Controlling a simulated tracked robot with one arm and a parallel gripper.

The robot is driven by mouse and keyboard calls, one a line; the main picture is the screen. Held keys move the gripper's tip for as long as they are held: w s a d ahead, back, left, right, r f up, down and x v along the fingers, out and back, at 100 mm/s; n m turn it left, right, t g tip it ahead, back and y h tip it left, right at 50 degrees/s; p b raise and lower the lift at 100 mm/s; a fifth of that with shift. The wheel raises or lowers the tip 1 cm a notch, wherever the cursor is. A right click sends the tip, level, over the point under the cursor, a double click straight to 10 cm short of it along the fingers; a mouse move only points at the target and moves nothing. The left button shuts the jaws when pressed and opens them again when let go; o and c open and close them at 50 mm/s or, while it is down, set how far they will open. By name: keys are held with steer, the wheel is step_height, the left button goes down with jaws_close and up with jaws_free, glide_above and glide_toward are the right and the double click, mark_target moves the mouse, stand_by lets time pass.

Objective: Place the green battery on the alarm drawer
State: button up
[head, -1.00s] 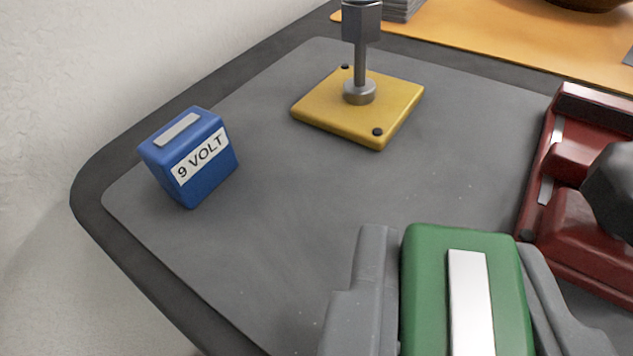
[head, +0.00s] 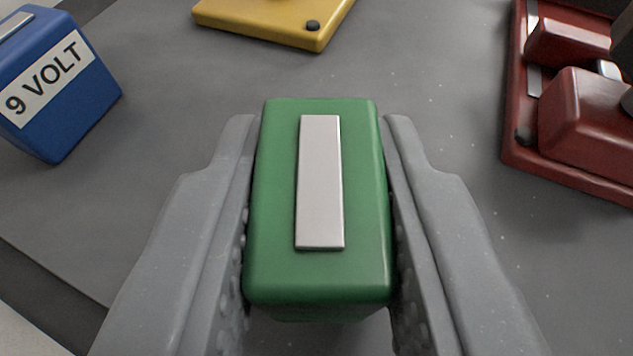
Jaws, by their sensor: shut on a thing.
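The green battery (head: 270,200), a rounded block with a pale metal strip on top, is in the middle of the head view. My gripper (head: 318,125) is shut on it, one grey finger on each side. Whether the battery is clear of the grey mat below it is hard to tell. I cannot tell for certain which thing is the alarm drawer. A red tray-like unit (head: 515,150) with red blocks and metal contacts is at the right, partly cut off by the frame.
A blue 9 VOLT battery (head: 75,105) stands at the left. A yellow plate (head: 270,22) with a black dot is at the top, cut off. The grey mat (head: 440,60) is bare between the yellow plate and the red unit. The table edge is at lower left.

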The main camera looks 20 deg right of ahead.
steer(key=shift+f, duration=0.1)
steer(key=o, duration=1)
steer(key=shift+f+b, duration=0.15)
steer(key=shift+b, duration=0.25)
steer(key=v, duration=0.4)
steer(key=p+v, duration=0.1)
steer(key=v, duration=0.4)
steer(key=p+v, duration=0.1)
steer(key=v, duration=0.4)
steer(key=shift+d+r, duration=0.3)
steer(key=shift+d, duration=0.05)
